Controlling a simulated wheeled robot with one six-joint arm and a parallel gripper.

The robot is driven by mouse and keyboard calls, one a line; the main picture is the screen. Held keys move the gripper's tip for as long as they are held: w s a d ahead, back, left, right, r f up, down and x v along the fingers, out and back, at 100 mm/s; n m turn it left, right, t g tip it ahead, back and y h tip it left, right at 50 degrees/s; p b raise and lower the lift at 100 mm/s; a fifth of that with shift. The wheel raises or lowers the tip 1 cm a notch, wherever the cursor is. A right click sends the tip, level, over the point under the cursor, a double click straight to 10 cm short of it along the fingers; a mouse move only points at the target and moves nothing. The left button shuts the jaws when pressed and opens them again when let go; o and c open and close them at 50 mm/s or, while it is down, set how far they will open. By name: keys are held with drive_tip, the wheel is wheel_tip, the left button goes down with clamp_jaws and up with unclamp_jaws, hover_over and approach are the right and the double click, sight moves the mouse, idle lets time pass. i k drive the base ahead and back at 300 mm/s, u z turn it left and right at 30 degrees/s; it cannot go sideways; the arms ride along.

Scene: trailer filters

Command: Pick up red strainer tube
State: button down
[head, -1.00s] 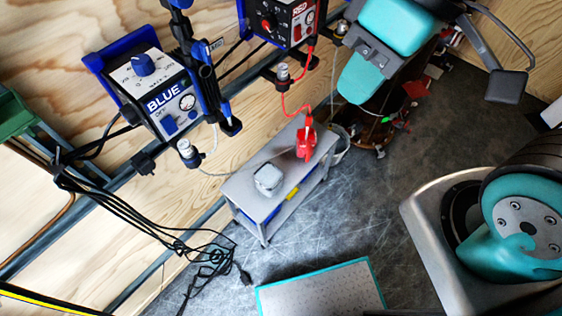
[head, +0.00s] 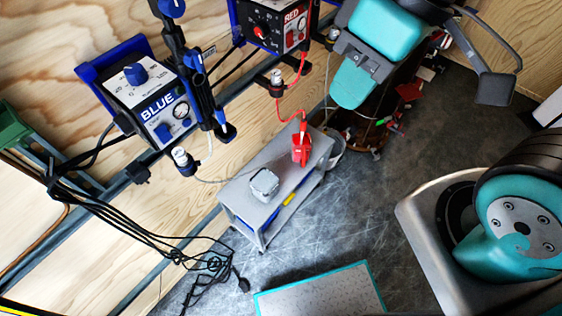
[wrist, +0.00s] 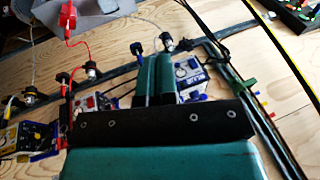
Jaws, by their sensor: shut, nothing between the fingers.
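A small clear-and-grey strainer with a dark fitting (head: 277,80) is below the red-labelled box in the head view. A red hose runs from it down to a red tool (head: 302,150) on the cart. I take it for the red strainer tube; its body is not red. It seems to show in the wrist view too (wrist: 91,69), left of my fingers. My gripper (head: 349,101) is teal with a dark band, right of and slightly below the strainer in the head view and apart from it. In the wrist view its two fingers (wrist: 154,58) are together and empty.
A BLUE box (head: 145,95) with its own strainer (head: 183,160) and a RED box (head: 272,25) are mounted along the wood wall. A grey cart (head: 240,192) holds a metal-coloured block (head: 263,184). Black cables (head: 150,235) hang at left. Floor between cart and mat is clear.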

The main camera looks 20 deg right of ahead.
sight(303, 124)
drive_tip(key=z, duration=1.9)
drive_tip(key=i, duration=1.05)
drive_tip(key=u, duration=1.4)
